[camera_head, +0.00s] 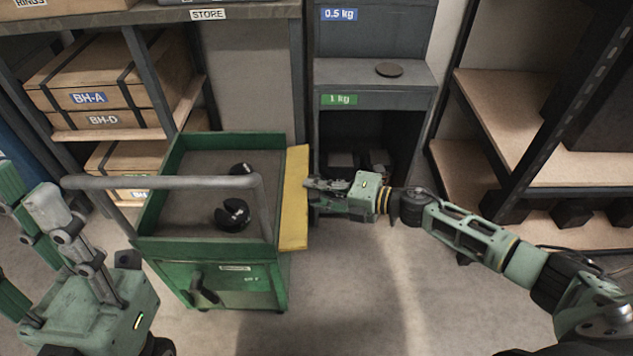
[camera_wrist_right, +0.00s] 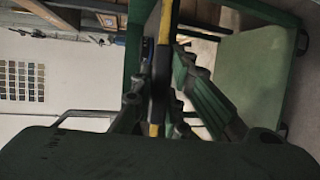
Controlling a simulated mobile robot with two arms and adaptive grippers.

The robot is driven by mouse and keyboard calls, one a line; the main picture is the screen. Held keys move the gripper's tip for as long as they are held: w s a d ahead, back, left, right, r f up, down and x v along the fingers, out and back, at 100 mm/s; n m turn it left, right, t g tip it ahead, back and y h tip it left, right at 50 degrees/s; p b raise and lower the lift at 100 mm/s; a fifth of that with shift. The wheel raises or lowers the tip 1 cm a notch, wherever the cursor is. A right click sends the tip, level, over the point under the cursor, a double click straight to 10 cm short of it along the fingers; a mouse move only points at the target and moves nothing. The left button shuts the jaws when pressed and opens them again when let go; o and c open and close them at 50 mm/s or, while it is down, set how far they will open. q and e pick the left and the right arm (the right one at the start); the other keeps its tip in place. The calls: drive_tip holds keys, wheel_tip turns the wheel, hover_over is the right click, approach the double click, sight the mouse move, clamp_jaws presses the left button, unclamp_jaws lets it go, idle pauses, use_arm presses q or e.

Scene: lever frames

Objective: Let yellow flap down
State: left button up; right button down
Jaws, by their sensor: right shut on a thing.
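The yellow flap (camera_head: 295,198) stands roughly upright along the right side of the green cart (camera_head: 217,275). My right gripper (camera_head: 312,190) reaches it from the right and is shut on its edge. In the right wrist view the flap (camera_wrist_right: 163,40) shows edge-on as a thin yellow and dark strip between the fingers of my right gripper (camera_wrist_right: 158,105). My left gripper (camera_head: 25,200) is at the lower left, apart from the cart, with its fingers spread and nothing seen between them.
Two black weights (camera_head: 232,214) lie in the cart's tray under a grey handle bar (camera_head: 170,182). A grey cabinet (camera_head: 372,75) with "0.5 kg" and "1 kg" labels stands behind. Shelves (camera_head: 530,100) stand at right, boxes (camera_head: 110,85) at left. Floor (camera_head: 370,290) in front is clear.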

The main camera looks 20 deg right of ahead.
drive_tip(key=shift+w+a+r, duration=0.2)
drive_tip(key=shift+a+r, duration=0.05)
drive_tip(key=shift+r, duration=0.5)
drive_tip(key=c, duration=1.7)
unclamp_jaws()
drive_tip(key=shift+s+f, duration=0.1)
drive_tip(key=shift+c, duration=0.2)
drive_tip(key=shift+f, duration=0.2)
drive_tip(key=shift+d, duration=0.1)
drive_tip(key=shift+s+d, duration=0.25)
drive_tip(key=v, duration=1.1)
drive_tip(key=shift+s+d, duration=0.1)
drive_tip(key=shift+d, duration=0.05)
